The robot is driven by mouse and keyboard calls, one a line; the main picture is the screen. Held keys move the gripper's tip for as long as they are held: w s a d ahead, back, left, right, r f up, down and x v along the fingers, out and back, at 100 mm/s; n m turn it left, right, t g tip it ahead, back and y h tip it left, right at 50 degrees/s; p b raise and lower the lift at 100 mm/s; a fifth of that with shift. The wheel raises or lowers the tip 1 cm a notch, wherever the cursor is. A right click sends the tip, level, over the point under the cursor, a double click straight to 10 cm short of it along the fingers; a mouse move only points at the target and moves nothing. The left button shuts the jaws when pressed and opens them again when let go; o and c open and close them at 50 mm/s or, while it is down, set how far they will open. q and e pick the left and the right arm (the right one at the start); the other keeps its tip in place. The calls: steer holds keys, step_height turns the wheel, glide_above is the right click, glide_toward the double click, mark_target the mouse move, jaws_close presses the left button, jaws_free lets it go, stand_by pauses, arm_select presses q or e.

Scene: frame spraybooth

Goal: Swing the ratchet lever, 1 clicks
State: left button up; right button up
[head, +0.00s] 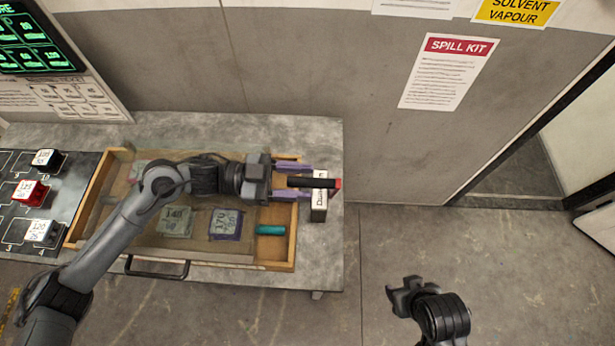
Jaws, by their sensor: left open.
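The ratchet lever (325,183) is a black bar with a red end, lying roughly level across a block with a white label (319,206) at the table's right edge. My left gripper (308,181) points right over the table, its purple fingers open. One finger is on the far side of the lever and one on the near side; I cannot tell whether either touches it. The lever's left end runs back between the fingers. My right gripper (398,296) is at the bottom right, well away from the lever, and its fingers do not show clearly.
A wooden drawer or tray (275,264) under my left arm holds labelled pads (225,223) and a teal cylinder (270,230). Black, red and white labelled blocks (31,193) stand on a dark board at the left. The floor right of the table (400,240) is clear.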

arm_select(q)
steer(key=shift+d, duration=0.95)
steer(key=shift+c, duration=0.5)
jaws_close()
